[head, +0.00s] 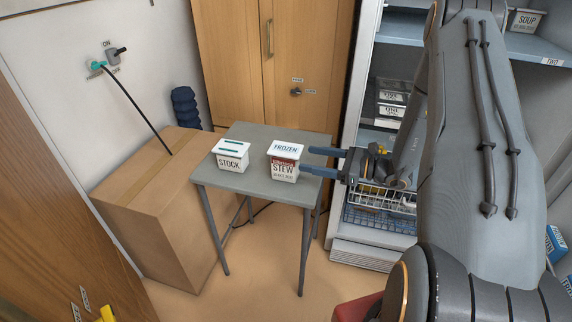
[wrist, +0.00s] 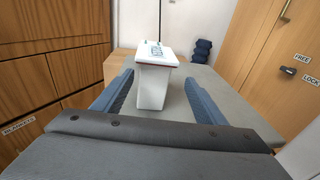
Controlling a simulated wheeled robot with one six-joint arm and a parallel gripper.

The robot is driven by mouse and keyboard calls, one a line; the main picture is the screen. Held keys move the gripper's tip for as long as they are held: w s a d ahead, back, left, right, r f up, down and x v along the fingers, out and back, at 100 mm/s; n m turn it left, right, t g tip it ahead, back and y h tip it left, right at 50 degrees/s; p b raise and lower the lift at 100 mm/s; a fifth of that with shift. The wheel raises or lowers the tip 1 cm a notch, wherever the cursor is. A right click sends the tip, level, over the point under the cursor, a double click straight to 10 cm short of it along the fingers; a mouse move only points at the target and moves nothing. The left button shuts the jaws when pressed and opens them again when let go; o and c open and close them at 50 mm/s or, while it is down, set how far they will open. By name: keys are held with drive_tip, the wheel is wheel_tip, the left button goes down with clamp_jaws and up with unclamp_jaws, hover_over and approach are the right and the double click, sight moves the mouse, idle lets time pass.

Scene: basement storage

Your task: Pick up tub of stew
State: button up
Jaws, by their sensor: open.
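The tub of stew (head: 284,164) is a white tub with a red band and a lid reading "FROZEN". It stands upright near the right edge of a small grey table (head: 238,181). In the wrist view the tub (wrist: 153,88) is seen from its side, between the two fingers. My gripper (head: 318,161) comes in from the right with its fingers spread. In the wrist view my gripper (wrist: 158,92) is open, with a gap visible on both sides of the tub. A tub of stock (head: 231,157) stands to the left on the same table.
A large cardboard box (head: 150,205) stands left of the table, with a dark blue rolled item (head: 185,107) behind. A wooden cabinet (head: 230,60) is at the back. An open freezer with a wire basket (head: 375,217) stands right, under my arm. The table's front is bare.

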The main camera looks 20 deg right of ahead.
sight(288, 161)
drive_tip(key=shift+n+g+y, duration=0.4)
drive_tip(key=shift+n+y, duration=0.1)
drive_tip(key=shift+y, duration=0.3)
drive_tip(key=a, duration=0.1)
drive_tip(key=w+a+f, duration=0.1)
drive_tip(key=a, duration=0.1)
drive_tip(key=w+a+b, duration=0.1)
drive_tip(key=a, duration=0.1)
drive_tip(key=shift+a+f, duration=0.15)
drive_tip(key=shift+f, duration=0.25)
drive_tip(key=shift+p+x, duration=0.3)
drive_tip(key=shift+x, duration=0.9)
drive_tip(key=shift+w+p+x, duration=0.15)
drive_tip(key=shift+p+x, duration=0.2)
drive_tip(key=shift+x, duration=0.9)
drive_tip(key=shift+w+p+x, duration=0.15)
drive_tip(key=shift+p+x, duration=0.15)
drive_tip(key=shift+x, duration=0.95)
drive_tip(key=shift+f, duration=0.15)
drive_tip(key=c, duration=1.6)
drive_tip(key=shift+o, duration=0.2)
